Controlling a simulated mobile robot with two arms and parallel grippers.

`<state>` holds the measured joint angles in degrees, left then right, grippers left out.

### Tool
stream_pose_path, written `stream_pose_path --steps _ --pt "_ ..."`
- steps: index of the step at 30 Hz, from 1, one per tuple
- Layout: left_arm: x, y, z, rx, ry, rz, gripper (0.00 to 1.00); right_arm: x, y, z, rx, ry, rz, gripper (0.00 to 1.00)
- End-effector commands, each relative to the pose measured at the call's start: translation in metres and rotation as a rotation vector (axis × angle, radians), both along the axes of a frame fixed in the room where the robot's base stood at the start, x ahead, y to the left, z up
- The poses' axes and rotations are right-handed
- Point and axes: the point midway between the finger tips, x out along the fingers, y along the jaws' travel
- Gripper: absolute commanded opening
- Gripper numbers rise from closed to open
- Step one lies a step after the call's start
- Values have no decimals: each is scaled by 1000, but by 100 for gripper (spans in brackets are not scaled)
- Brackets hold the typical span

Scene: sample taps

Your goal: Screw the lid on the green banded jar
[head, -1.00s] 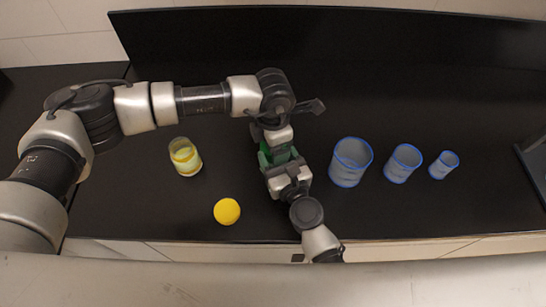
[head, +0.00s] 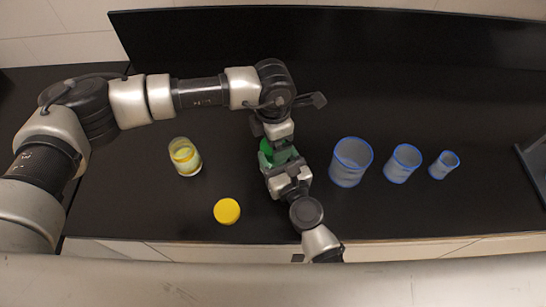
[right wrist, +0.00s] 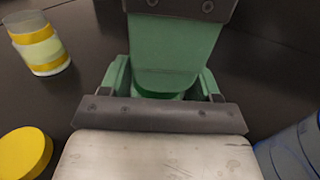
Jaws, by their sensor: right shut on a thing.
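The green banded jar (right wrist: 160,94) is mostly hidden; a dark green curved part of it shows between the green fingers of my right gripper (right wrist: 162,85) in the right wrist view. My right gripper (head: 279,163) is shut on the jar, coming in from the front edge of the bench. My left gripper (head: 272,145) is directly above the jar, pointing down; one broad green finger (right wrist: 175,45) shows in the right wrist view. That finger hides the jar's top, and no green lid can be made out. I cannot tell whether the left gripper is open or shut.
A yellow banded jar (head: 186,160) without a lid stands to the left. A yellow lid (head: 227,211) lies in front of it. Blue-rimmed beakers, large (head: 349,164), medium (head: 402,165) and small (head: 443,166), stand to the right. The black bench is clear behind them.

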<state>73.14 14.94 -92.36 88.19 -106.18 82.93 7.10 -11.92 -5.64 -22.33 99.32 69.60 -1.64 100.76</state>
Motion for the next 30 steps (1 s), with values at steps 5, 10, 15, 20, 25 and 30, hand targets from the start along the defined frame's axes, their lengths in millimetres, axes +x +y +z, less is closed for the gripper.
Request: stream_pose_path --steps 5,10,15,20,25,30 --pt "0 0 22 0 -1 0 89 0 0 0 0 0 0 0" --pt "0 0 24 1 0 1 89 0 0 0 0 0 0 0" --pt "0 0 24 1 0 1 100 0 0 0 0 0 0 0" --pt "0 0 24 1 0 1 100 0 0 0 0 0 0 0" --pt "1 0 34 -1 -2 1 100 0 0 0 0 0 0 0" --pt "1 0 65 -2 -4 0 100 0 0 0 0 0 0 0"
